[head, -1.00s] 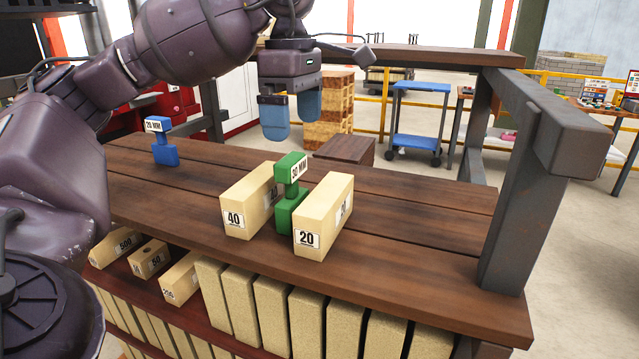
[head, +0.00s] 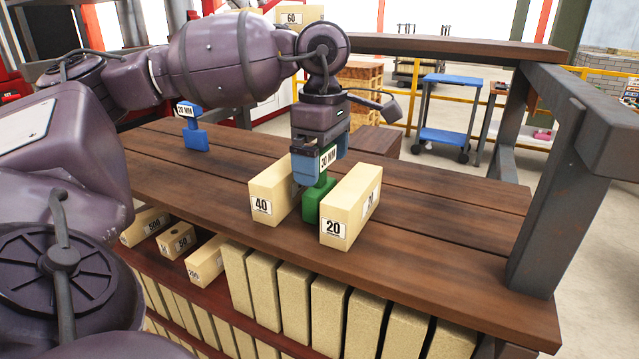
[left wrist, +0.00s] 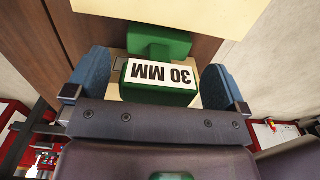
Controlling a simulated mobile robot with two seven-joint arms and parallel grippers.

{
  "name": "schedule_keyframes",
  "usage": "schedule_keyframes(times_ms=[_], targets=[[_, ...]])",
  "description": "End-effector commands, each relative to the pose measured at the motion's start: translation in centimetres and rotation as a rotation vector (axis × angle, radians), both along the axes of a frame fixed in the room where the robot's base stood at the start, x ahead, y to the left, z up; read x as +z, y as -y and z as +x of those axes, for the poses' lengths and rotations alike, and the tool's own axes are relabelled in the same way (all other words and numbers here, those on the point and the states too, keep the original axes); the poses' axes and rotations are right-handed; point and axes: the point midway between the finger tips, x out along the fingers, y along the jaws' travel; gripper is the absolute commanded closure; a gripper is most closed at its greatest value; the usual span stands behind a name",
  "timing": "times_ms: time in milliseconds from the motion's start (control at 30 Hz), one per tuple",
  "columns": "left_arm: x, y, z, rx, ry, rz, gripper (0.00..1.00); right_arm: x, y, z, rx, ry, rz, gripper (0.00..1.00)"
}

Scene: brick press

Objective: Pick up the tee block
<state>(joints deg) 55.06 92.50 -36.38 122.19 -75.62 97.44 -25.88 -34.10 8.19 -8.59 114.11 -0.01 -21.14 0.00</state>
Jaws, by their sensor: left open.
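The green tee block labelled 30 MM (head: 317,207) stands on the wooden table between two pale bricks, the brick marked 40 (head: 266,206) on its left and the brick marked 20 (head: 345,212) on its right. My left gripper (head: 320,172) is at the block's upper part, its blue fingers open on either side of the labelled head. In the left wrist view the label and green head (left wrist: 160,78) lie between the two open fingers, with a gap on each side. The block's lower part is partly hidden by the brick marked 20. My right gripper is not in view.
A blue tee block (head: 194,130) labelled 20 MM stands at the table's left. The wooden table (head: 440,215) is clear on the right, up to a grey metal post (head: 545,215). Several pale bricks (head: 296,295) stand on the shelf below.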

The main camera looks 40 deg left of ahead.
Motion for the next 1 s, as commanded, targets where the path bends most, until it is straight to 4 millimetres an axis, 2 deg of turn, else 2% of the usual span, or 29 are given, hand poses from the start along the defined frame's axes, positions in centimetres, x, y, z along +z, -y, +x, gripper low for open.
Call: schedule_keyframes(times_ms=[133, 400, 767, 1000], targets=[[-1.3, 0.0, 0.0, 0.001, -0.001, 0.000, 0.00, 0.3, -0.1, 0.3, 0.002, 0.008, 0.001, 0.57], [-1.5, 0.0, 0.0, 0.001, 0.000, -0.001, 0.00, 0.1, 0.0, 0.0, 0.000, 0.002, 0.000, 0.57], [-1.5, 0.0, 0.0, 0.001, 0.000, -0.001, 0.54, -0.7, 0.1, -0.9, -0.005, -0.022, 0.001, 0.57], [-1.3, 0.0, 0.0, 0.001, 0.001, -0.001, 0.54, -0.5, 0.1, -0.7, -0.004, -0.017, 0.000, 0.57]])
